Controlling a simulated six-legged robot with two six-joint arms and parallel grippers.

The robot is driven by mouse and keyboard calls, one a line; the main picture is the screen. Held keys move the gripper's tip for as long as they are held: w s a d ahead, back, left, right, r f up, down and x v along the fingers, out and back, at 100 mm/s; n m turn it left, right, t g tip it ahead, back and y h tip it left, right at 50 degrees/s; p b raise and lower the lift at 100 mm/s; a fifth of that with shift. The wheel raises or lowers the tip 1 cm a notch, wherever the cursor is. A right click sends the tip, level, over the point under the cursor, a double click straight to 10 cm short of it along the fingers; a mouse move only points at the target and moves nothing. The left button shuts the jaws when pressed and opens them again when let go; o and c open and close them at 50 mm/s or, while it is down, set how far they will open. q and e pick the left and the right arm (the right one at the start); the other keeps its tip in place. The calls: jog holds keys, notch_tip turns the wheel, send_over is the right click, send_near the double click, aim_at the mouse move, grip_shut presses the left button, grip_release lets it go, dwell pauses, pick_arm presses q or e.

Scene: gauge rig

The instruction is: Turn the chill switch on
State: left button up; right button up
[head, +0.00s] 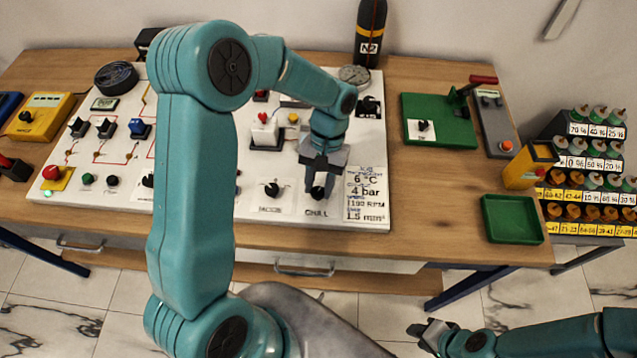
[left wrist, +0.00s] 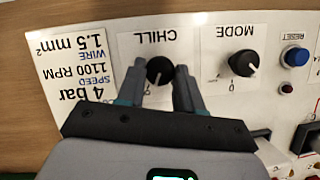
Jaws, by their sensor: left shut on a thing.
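The chill switch is a black rotary knob (head: 318,192) on a white label marked CHILL, at the front of the white panel (head: 375,222). My left gripper (head: 318,182) reaches down over it from above. In the left wrist view the chill knob (left wrist: 159,70) sits between the two fingertips of my left gripper (left wrist: 160,84), which is shut on it. The fingers partly hide the label, and I cannot tell the knob's exact setting. My right gripper (head: 430,332) is at the bottom of the head view, off the table and away from the panel; its jaws are unclear.
The similar mode knob (head: 271,189) is beside the chill knob, and a blue reset button (left wrist: 294,56) is beyond it. A printed readout card (head: 366,195) lies on the other side. A green tray (head: 512,219) and a bottle rack (head: 590,170) stand at the right.

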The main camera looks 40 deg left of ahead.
pick_arm(q)
jog(key=shift+d+m+y, duration=0.1)
jog(key=shift+m+y, duration=0.2)
jog(key=shift+m, duration=0.7)
jog(key=o, duration=1)
jog(key=shift+o, duration=0.2)
jog(key=b+v, duration=0.1)
jog(key=v, duration=1.5)
jog(key=shift+w, duration=0.3)
jog(key=shift+d, duration=0.1)
